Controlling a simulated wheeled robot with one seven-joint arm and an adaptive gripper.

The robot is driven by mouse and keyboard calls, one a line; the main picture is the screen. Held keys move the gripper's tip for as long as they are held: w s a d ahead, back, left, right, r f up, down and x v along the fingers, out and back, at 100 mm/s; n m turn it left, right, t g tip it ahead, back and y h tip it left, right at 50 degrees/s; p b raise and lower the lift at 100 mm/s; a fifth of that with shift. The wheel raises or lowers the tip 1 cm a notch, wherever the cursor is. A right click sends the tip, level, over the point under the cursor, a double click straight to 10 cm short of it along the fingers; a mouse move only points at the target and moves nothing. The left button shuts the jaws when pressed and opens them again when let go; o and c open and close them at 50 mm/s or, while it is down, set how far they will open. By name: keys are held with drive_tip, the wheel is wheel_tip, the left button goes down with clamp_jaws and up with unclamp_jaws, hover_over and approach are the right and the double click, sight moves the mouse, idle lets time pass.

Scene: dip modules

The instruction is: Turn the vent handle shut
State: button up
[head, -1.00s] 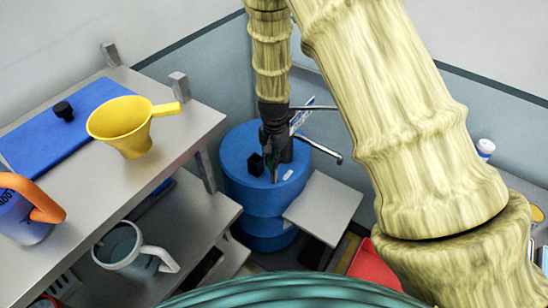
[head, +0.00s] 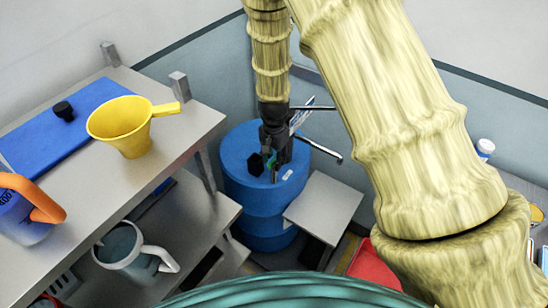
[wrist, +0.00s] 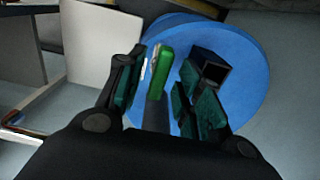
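The green vent handle (wrist: 162,72) is on top of the blue drum (wrist: 245,72). In the head view the drum (head: 238,160) stands on the floor in the corner, and only a small green bit of the handle (head: 271,161) shows beside my gripper (head: 273,157). My gripper points down at the drum top. In the wrist view my gripper (wrist: 160,95) is open, with the handle between its fingers, closer to the left finger. A gap shows on the right side; whether the left finger touches the handle I cannot tell.
A black block-like fitting (wrist: 208,70) sits on the drum close to my right finger. A grey square surface (head: 323,207) stands beside the drum. Metal shelves (head: 190,140) at the left hold a yellow funnel jug (head: 122,127) and a grey pitcher (head: 120,248). A metal rod (head: 322,150) sticks out behind my gripper.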

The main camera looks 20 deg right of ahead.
sight(274, 159)
wheel_tip(274, 159, up, 12)
idle(0.7)
idle(0.4)
drive_tip(key=s+d+f+n+h+b, duration=0.1)
drive_tip(key=s+d+f+n+b, duration=0.15)
drive_tip(key=s+f, duration=0.75)
drive_tip(key=s+d+f+n+b, duration=0.1)
drive_tip(key=s+d+f+n, duration=0.15)
drive_tip(key=s+f, duration=0.7)
drive_tip(key=s+a+f+n+y+b, duration=0.1)
drive_tip(key=s+f+n, duration=0.4)
drive_tip(key=s+f, duration=1)
drive_tip(key=shift+s+a+f+b, duration=0.25)
drive_tip(key=shift+s+a+b, duration=0.3)
drive_tip(key=shift+s, duration=0.25)
drive_tip(key=shift+d, duration=0.1)
